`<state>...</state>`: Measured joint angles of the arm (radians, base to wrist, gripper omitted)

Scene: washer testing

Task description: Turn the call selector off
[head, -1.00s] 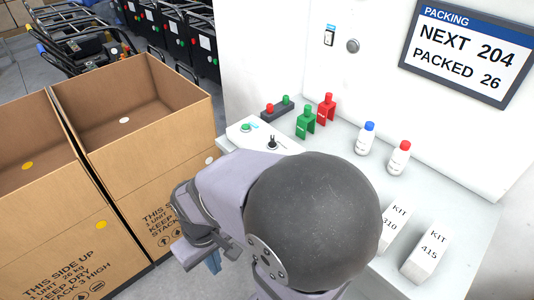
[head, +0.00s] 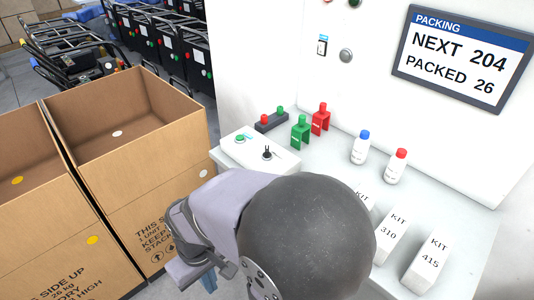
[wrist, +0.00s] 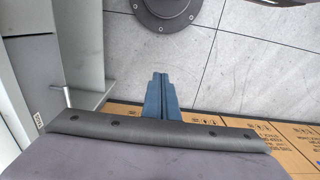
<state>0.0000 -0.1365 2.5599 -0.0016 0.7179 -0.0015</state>
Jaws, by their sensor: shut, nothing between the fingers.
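A white control box (head: 284,164) sits on the left end of the white bench. On its top are a green button (head: 240,138) and a small black selector switch (head: 267,153), with a light blue mark by the button. The selector's lever stands up; its exact setting is too small to read. My gripper is in the wrist view (wrist: 160,92), its blue fingers together and empty, above the grey tiled floor. In the head view my arm covers most of the gripper, which hangs low in front of the bench, well apart from the box.
Green (head: 300,132) and red (head: 320,119) tags, a two-button strip (head: 272,121), two bottles (head: 361,147) and kit boxes (head: 427,264) stand on the bench. Open cartons (head: 130,135) fill the left. A packing screen (head: 464,55) hangs on the wall.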

